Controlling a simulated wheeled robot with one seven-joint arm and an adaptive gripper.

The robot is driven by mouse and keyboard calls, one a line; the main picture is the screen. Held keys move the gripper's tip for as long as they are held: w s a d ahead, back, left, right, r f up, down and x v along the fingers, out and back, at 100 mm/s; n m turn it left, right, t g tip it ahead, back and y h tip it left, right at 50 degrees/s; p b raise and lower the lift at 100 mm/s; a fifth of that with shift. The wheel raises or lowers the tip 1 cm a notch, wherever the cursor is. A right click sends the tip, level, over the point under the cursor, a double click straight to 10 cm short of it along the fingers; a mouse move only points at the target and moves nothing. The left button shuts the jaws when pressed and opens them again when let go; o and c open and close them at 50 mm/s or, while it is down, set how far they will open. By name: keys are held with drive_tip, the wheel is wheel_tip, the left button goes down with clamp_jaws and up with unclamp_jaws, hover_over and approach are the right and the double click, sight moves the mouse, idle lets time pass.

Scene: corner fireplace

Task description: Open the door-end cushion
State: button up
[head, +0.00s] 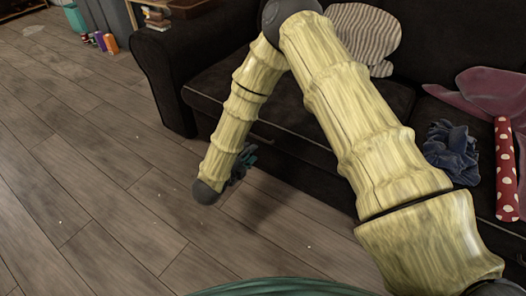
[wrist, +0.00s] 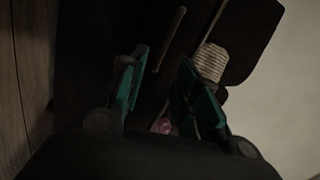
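The dark sofa (head: 160,75) runs across the head view, with a dark seat cushion (head: 210,92) at its left end, partly covered by my arm. No door is in view, so I cannot tell for sure which cushion is at the door end. My gripper (head: 241,165) is low in front of the sofa's front face, mostly hidden behind my arm. In the wrist view its green fingers (wrist: 163,62) are apart with nothing held between them. A thin tan bar (wrist: 171,38) shows just beyond the fingertips against the dark sofa; it may be a handle.
A striped pillow (head: 362,36) leans on the sofa back. A crumpled blue cloth (head: 452,153), a polka-dot roll (head: 507,165) and a pink cloth (head: 480,92) lie on the right part. Small colourful containers (head: 102,42) stand at the far left. The wooden floor (head: 90,170) is mostly clear.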

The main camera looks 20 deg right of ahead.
sight(262, 140)
drive_tip(key=w+d+b, duration=0.2)
drive_tip(key=w+d+f+m+b, duration=0.1)
drive_tip(key=w+d+b, duration=0.1)
drive_tip(key=d, duration=0.1)
drive_tip(key=w+d+f+m+h+b, duration=0.1)
drive_tip(key=w+d, duration=0.2)
drive_tip(key=shift+f+g+b, duration=0.2)
drive_tip(key=shift+g+b, duration=0.1)
drive_tip(key=shift+b, duration=0.1)
clamp_jaws()
idle(0.3)
